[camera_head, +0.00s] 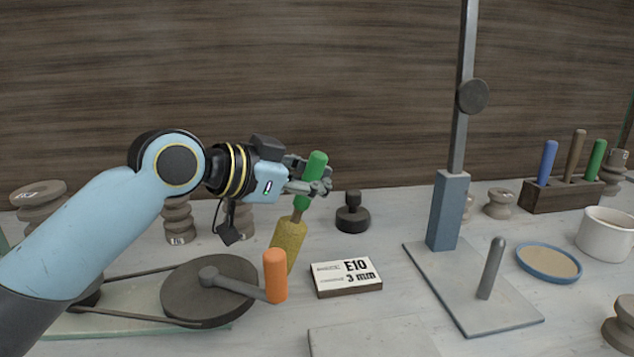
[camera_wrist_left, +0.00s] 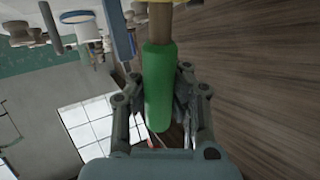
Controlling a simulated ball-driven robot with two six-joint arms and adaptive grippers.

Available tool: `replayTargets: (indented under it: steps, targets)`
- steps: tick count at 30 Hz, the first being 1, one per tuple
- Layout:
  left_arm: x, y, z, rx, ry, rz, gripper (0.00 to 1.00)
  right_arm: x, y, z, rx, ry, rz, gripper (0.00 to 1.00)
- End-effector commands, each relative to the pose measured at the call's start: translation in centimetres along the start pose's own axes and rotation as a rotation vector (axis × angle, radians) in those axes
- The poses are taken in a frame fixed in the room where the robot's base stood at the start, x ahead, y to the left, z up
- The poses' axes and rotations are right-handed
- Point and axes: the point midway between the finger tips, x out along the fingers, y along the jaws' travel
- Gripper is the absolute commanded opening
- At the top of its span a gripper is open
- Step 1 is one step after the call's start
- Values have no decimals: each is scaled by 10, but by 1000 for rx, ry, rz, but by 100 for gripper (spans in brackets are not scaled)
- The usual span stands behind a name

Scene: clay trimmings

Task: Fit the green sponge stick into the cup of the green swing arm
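My left gripper (camera_head: 316,188) is shut on the green handle of a sponge stick (camera_head: 317,163). The stick tilts slightly, with its yellow sponge end (camera_head: 288,240) pointing down. In the left wrist view, the green handle (camera_wrist_left: 158,85) lies between the fingers of my left gripper (camera_wrist_left: 160,100). A grey crank (camera_head: 235,286) with an upright orange cylinder (camera_head: 275,277) at its end lies over a dark wheel (camera_head: 205,282). The orange cylinder stands just in front of the sponge; I cannot tell whether they touch. I see no green swing arm or cup. My right gripper is not in view.
A white label block (camera_head: 346,277) marked "E10 3 mm" lies right of the wheel. A metal stand (camera_head: 470,300) with a blue post is further right. A stick rack (camera_head: 562,194), a white pot (camera_head: 606,232) and a blue-rimmed dish (camera_head: 548,262) are at far right. A black stamp (camera_head: 352,215) stands behind.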

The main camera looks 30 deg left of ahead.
Motion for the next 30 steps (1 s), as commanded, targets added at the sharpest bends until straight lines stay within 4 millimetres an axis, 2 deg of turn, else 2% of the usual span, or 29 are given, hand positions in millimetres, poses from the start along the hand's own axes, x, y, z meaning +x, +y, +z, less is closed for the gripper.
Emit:
replayTargets:
  steps: [4, 11, 22, 26, 30]
  targets:
    - [1, 1, 3, 0, 0, 0, 0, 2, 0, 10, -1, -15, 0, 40]
    - [1, 0, 2, 0, 0, 0, 31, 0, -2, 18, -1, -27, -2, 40]
    - [-4, -1, 0, 3, -2, -1, 32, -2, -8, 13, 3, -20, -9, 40]
    - [-21, -1, 1, 8, -5, -2, 32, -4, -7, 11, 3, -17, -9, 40]
    - [-48, -2, 0, 10, -8, -2, 32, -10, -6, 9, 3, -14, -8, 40]
